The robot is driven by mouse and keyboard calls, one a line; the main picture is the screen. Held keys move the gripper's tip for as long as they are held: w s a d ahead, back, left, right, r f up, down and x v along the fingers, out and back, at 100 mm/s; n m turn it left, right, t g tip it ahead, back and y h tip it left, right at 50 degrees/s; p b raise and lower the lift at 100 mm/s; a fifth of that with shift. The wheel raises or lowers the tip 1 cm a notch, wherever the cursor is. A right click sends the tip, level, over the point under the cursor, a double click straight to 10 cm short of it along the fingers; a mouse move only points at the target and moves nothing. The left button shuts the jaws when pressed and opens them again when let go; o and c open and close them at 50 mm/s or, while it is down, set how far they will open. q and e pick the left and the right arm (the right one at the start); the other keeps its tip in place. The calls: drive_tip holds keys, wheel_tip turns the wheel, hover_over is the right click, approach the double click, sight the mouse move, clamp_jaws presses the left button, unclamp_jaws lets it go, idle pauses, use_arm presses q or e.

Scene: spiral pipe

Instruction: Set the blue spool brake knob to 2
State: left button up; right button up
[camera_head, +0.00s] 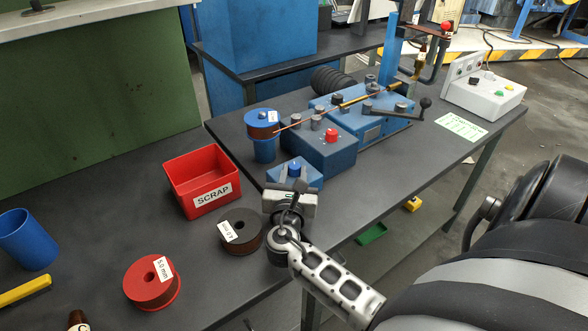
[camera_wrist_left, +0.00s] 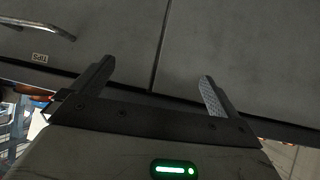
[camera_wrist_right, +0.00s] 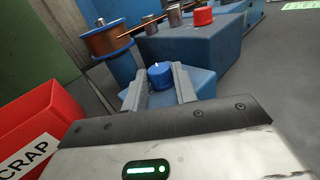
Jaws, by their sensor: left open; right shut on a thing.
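The blue spool brake knob (camera_head: 294,169) sits on a small blue box (camera_head: 310,171) near the front of the machine on the dark bench. My right gripper (camera_head: 290,184) reaches over the bench to this box. In the right wrist view its two fingers (camera_wrist_right: 160,88) are shut on the sides of the blue knob (camera_wrist_right: 160,73). The knob's pointer and scale numbers are too small to read. My left gripper (camera_wrist_left: 157,90) is open and empty in the left wrist view, facing grey panels. It is not seen in the head view.
A red SCRAP bin (camera_head: 203,181) stands left of my right gripper. A dark spool (camera_head: 240,232) and a red spool (camera_head: 152,283) lie nearer. Behind the knob are a blue box with a red knob (camera_head: 331,135) and a copper wire spool (camera_head: 262,124) on a blue stand.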

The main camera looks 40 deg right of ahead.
drive_tip(key=o, duration=1)
drive_tip(key=shift+s+a, duration=0.1)
drive_tip(key=b+v, duration=0.1)
drive_tip(key=v, duration=1)
drive_tip(key=shift+s, duration=0.1)
use_arm(q)
drive_tip(key=shift+w+d+f, duration=0.1)
drive_tip(key=shift+w, duration=0.05)
use_arm(e)
drive_tip(key=shift+s+a, duration=0.25)
drive_tip(key=shift+a, duration=0.05)
use_arm(q)
drive_tip(key=shift+s+f, duration=0.2)
